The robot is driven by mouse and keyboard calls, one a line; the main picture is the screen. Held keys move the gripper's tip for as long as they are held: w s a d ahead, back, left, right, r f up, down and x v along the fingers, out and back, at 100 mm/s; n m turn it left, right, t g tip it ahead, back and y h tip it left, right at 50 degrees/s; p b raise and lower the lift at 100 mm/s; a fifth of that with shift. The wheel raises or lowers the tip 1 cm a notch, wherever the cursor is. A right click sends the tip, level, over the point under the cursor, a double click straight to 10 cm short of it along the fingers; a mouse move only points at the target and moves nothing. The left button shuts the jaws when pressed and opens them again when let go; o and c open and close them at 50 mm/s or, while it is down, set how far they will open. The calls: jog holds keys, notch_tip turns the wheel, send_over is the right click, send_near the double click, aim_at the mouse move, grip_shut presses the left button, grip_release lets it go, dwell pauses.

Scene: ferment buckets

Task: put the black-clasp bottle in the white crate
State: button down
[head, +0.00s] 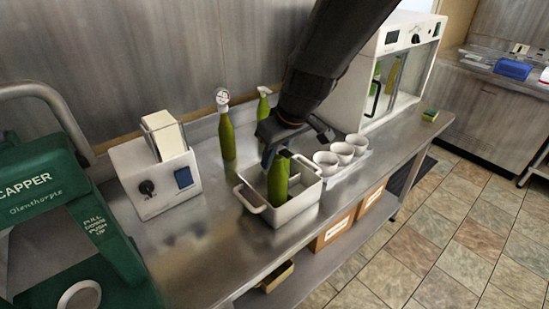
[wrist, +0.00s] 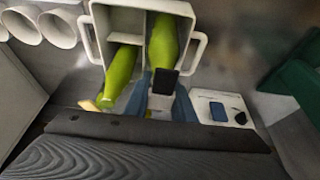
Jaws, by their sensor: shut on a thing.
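The white crate (head: 296,207) stands on the steel bench, with a handle at each end. The wrist view shows its divider and two compartments (wrist: 92,40). My gripper (head: 275,157) is above the crate, shut on the neck of a green bottle (head: 279,183). In the wrist view the held bottle (wrist: 164,40) reaches into the right compartment, with a black clasp (wrist: 164,82) between my blue fingers (wrist: 162,100). Whether its base touches the crate floor is hidden. Another green bottle (wrist: 121,75) overlaps the left compartment; I cannot tell whether it stands inside.
Two green bottles stand behind the crate, one with a round white top (head: 227,135) and one with a pale top (head: 263,106). White cups (head: 326,162) stand close on the right. A white device (head: 155,180) and a green capper (head: 60,220) are on the left.

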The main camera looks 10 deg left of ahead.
jog(key=shift+f, duration=0.6)
jog(key=c, duration=1.5)
grip_release()
